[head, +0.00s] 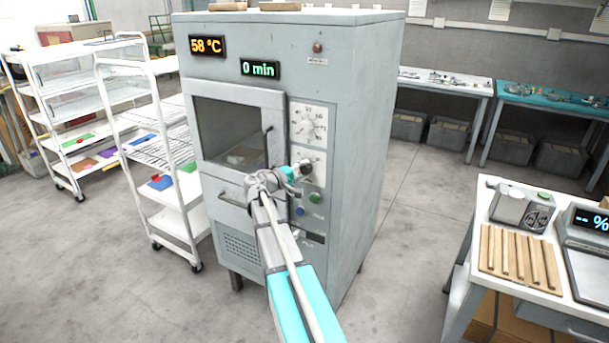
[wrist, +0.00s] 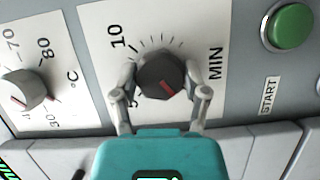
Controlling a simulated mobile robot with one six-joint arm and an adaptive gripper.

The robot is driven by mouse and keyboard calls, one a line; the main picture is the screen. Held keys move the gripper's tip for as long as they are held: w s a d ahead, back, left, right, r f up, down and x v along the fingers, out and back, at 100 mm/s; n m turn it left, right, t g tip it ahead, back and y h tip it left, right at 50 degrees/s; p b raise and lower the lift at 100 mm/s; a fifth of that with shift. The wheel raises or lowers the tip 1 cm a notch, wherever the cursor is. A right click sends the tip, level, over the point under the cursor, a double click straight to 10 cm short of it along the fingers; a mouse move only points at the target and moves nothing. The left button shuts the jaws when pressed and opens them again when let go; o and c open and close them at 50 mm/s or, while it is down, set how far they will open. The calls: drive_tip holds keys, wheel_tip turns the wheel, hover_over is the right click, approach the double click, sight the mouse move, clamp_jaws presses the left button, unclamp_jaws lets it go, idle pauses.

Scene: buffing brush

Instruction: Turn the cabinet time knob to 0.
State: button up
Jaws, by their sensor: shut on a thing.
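The grey cabinet (head: 360,120) stands in the middle of the head view. Its green display (head: 259,68) reads 0 min and its orange display (head: 207,46) reads 58 °C. The time knob (wrist: 162,74) is dark with a red pointer line, on a white plate marked MIN in the wrist view. My gripper (wrist: 160,92) is shut on the time knob, one finger on each side. The number at the red line is not readable.
The temperature knob (wrist: 24,90) is left of the time knob in the wrist view, and a green START button (wrist: 290,26) is to the right. The cabinet door handle (head: 267,143) is just left of my gripper. A white rack (head: 165,150) stands left of the cabinet.

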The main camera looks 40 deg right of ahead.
drive_tip(key=shift+n+h+b, duration=0.4)
drive_tip(key=shift+n+b, duration=0.05)
drive_tip(key=shift+n, duration=0.55)
drive_tip(key=o, duration=1.1)
drive_tip(key=shift+o, duration=0.2)
drive_tip(key=shift+s, duration=0.1)
